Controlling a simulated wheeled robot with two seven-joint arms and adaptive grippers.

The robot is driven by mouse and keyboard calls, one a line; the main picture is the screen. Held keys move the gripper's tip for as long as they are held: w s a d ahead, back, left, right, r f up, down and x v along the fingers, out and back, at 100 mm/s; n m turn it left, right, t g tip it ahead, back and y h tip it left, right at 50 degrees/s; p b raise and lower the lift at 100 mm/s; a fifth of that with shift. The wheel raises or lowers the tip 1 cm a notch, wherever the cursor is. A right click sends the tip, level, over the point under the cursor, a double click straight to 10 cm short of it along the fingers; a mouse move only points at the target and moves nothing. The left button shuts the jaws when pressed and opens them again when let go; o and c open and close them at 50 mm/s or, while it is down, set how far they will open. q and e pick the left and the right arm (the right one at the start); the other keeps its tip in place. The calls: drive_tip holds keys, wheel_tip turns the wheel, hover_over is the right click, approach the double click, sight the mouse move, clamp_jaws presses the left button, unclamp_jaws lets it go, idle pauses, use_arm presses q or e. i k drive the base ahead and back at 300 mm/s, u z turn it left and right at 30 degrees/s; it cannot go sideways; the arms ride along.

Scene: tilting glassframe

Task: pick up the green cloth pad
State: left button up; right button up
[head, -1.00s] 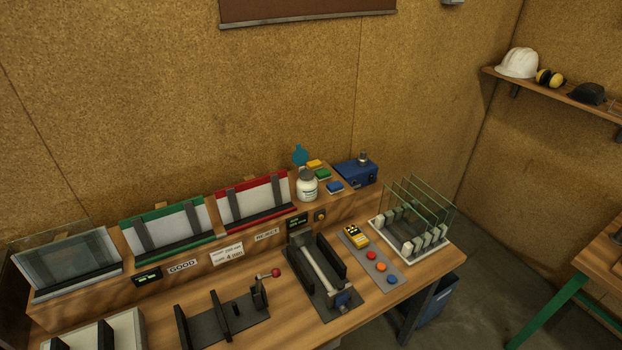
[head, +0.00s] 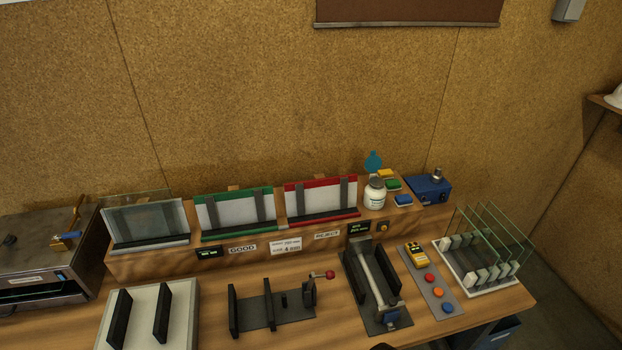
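The green cloth pad (head: 393,184) lies on the raised back shelf of the bench, right of the white bottle (head: 375,194). A yellow pad (head: 386,173) lies just behind it and a blue pad (head: 403,200) just in front of it. Neither of my grippers can be made out in the head view. A small dark shape shows at the bottom edge, too little to identify.
A blue box with a knob (head: 430,188) stands right of the pads. A rack of upright glass panes (head: 486,260) stands at the bench's right end. A clamp fixture (head: 372,285) and a button panel (head: 433,285) stand in front.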

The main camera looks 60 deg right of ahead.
sight(390, 185)
drive_tip(key=u, duration=1.45)
drive_tip(key=k, duration=2.6)
drive_tip(key=z, duration=1.9)
drive_tip(key=i, duration=0.1)
drive_tip(key=u, duration=0.4)
